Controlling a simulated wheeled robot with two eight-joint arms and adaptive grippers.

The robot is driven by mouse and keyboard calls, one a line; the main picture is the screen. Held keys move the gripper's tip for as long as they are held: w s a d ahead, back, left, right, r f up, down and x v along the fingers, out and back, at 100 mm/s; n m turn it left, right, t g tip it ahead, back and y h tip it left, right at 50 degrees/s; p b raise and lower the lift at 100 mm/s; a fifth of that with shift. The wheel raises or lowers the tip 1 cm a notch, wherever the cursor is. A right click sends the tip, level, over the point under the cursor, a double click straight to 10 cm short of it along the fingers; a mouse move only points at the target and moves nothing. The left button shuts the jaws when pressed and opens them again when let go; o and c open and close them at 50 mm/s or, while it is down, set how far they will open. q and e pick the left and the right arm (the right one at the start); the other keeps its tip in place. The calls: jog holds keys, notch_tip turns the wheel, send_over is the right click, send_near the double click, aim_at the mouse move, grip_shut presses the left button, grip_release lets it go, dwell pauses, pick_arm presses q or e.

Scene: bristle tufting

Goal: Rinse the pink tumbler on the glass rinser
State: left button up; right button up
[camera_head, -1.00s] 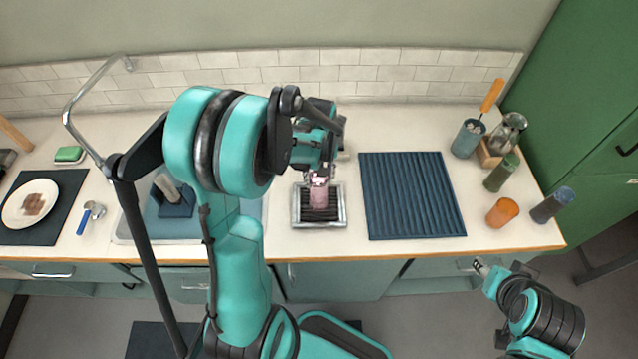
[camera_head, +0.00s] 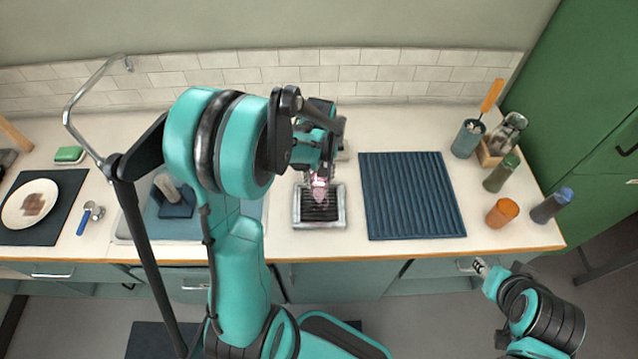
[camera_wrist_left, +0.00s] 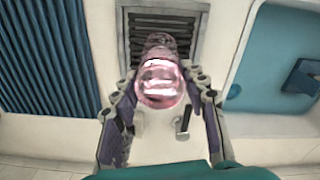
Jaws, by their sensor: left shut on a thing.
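The pink tumbler (camera_head: 319,190) is translucent and shows below my left gripper (camera_head: 319,174) in the head view, over the back part of the glass rinser. The rinser is a black slatted grate in a square metal frame (camera_head: 321,226). In the left wrist view, the two fingers of my left gripper (camera_wrist_left: 160,104) are shut on the tumbler (camera_wrist_left: 160,82), one on each side. One round end faces the camera. The tumbler's far end overlaps the grate (camera_wrist_left: 158,20); I cannot tell whether it touches. My right gripper (camera_head: 481,266) is small, in front of the counter at right.
A blue ribbed mat (camera_head: 412,195) lies right of the rinser, and a sink (camera_head: 150,218) lies left. An orange cup (camera_head: 502,212), dark bottles (camera_head: 552,205) and a utensil holder (camera_head: 467,138) stand at the right. A plate (camera_head: 15,212) is far left.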

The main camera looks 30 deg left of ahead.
pick_arm(q)
jog(key=shift+r+p, duration=2.5)
jog(key=shift+r, duration=1.05)
jog(key=shift+s+f, duration=0.1)
jog(key=shift+f, duration=0.05)
